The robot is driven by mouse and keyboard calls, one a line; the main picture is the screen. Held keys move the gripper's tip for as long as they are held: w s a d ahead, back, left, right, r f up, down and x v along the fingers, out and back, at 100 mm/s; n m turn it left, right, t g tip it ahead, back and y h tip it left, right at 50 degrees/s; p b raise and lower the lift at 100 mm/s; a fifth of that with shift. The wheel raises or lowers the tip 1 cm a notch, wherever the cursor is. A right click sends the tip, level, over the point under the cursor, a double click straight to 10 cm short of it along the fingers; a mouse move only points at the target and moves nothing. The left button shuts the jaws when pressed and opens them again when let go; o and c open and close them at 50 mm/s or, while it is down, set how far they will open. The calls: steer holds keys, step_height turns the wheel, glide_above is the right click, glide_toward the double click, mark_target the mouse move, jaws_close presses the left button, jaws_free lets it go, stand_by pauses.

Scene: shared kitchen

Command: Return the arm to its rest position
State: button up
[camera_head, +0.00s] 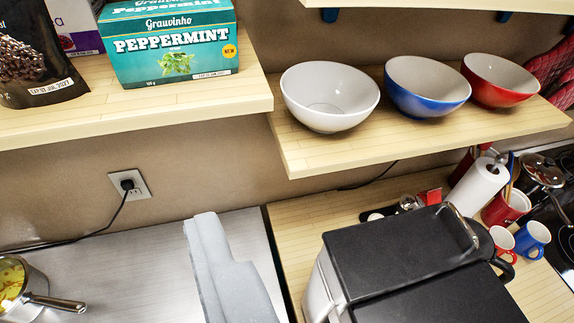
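A light grey, angular, long shape (228,275) rises from the bottom edge, left of centre, in front of the steel counter. It appears to be my gripper, seen from behind. No gap between fingers can be made out, and its lower part is cut off by the picture edge. No object shows in it. The rest of my arm is not in view.
A shelf (180,112) holds a peppermint tea box (172,50) and a dark pouch (38,55). A lower shelf (310,158) holds white (330,97), blue (428,87) and red (500,80) bowls. A black-topped appliance (400,255) stands right; a pot (15,280) stands left.

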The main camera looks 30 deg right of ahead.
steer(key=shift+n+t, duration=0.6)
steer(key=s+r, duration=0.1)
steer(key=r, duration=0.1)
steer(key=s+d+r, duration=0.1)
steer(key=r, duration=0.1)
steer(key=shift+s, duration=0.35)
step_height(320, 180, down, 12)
steer(key=b, duration=1.1)
steer(key=shift+b, duration=0.4)
